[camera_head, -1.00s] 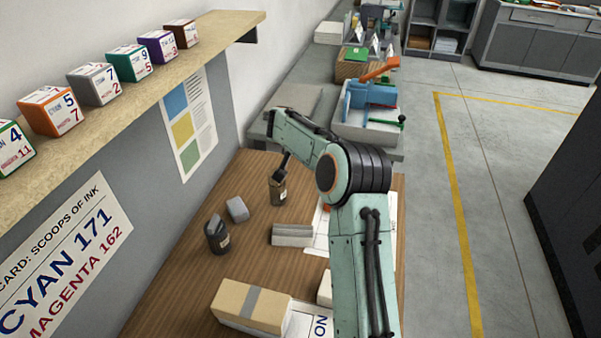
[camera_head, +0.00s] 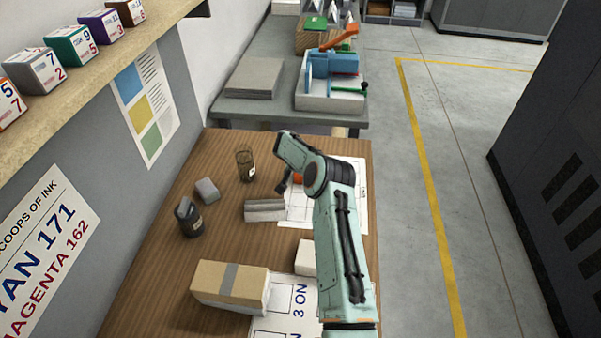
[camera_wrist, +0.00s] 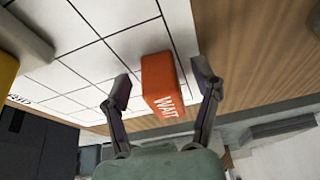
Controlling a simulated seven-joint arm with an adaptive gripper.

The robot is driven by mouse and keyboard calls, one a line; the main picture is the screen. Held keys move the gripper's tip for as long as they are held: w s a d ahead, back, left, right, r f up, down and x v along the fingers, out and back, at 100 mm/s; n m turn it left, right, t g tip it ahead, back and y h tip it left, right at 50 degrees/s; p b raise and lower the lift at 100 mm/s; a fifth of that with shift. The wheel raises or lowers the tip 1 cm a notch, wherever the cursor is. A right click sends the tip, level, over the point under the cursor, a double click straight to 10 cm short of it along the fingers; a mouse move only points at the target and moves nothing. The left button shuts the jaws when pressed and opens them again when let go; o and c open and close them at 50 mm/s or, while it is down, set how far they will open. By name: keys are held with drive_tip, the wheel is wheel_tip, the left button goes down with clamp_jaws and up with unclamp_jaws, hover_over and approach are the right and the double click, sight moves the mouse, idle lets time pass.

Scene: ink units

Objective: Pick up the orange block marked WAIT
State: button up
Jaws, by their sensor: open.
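The orange block marked WAIT (camera_wrist: 163,88) lies on white gridded paper (camera_wrist: 85,70) in the wrist view, near the paper's edge. My gripper (camera_wrist: 161,80) is open, with one dark finger on each side of the block in the picture. Gaps show between the block and both fingers, and nothing is held. I cannot tell how far the fingertips are above the paper. In the head view, a small part of the orange block (camera_head: 298,179) shows behind my arm, beside my gripper (camera_head: 282,187), whose fingers are mostly hidden.
On the wooden table (camera_head: 225,235) stand a brownish jar (camera_head: 245,167), a grey block (camera_head: 207,190), a dark bottle (camera_head: 188,217), a grey metal piece (camera_head: 265,210), a white block (camera_head: 306,256) and a taped carton (camera_head: 230,285). A shelf runs along the left wall.

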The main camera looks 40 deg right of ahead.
clamp_jaws()
drive_tip(key=shift+r, duration=0.15)
